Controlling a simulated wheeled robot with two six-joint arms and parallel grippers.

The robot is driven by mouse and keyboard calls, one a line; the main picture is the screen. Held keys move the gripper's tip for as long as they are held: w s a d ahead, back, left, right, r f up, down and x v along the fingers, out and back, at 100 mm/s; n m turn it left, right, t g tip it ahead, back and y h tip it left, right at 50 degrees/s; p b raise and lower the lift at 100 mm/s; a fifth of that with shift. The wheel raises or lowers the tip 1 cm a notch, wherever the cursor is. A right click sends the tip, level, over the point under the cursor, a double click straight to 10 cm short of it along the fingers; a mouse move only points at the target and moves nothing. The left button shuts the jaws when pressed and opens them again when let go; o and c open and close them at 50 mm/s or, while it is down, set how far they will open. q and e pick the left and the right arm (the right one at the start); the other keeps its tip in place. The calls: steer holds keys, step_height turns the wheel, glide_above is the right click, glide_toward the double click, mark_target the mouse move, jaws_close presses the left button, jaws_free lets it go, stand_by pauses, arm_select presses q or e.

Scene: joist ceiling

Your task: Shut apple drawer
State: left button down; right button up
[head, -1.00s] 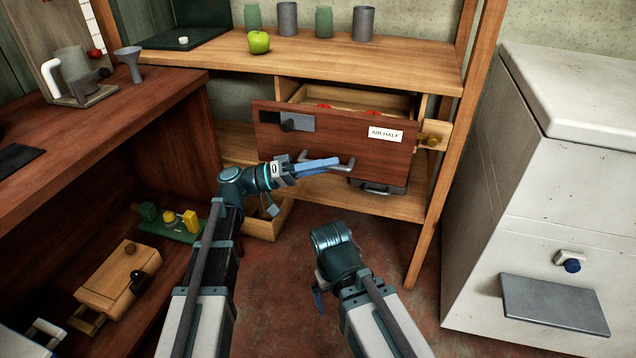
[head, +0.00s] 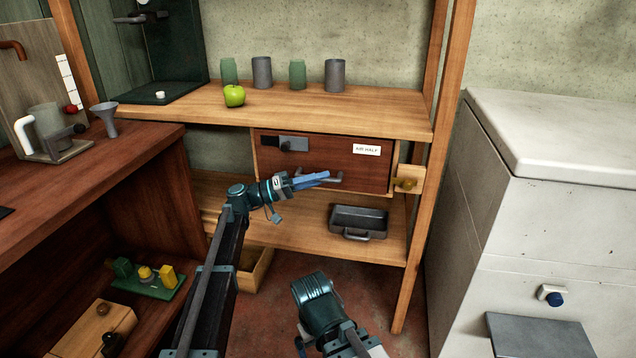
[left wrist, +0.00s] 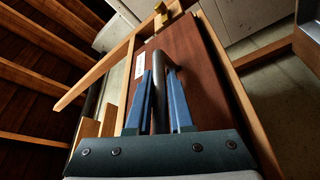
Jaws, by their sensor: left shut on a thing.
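The drawer (head: 340,158) under the shelf top has a dark red-brown front with a white label reading "AIR HALF". Its front looks flush or nearly flush with the frame, and its inside is hidden. My left gripper (head: 322,178) is at the drawer's bar handle (head: 336,180). In the left wrist view, the blue fingers (left wrist: 160,100) are shut on the handle, with the dark bar (left wrist: 159,115) between them and the drawer front (left wrist: 190,65) beyond. My right gripper (head: 302,345) is low in the head view, mostly hidden by its wrist, away from the drawer.
A green apple (head: 234,96) and several cups (head: 335,75) stand on the shelf top (head: 290,112). A wooden block with a brass knob (head: 407,182) is at the drawer's right. A grey tray (head: 358,220) sits below. A white chest (head: 560,200) stands right, a brown bench (head: 90,175) left.

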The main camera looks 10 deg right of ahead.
arm_select(q)
steer(key=c, duration=0.8)
jaws_free()
steer(key=b+v, duration=0.3)
steer(key=v, duration=1.1)
steer(key=shift+f, duration=0.1)
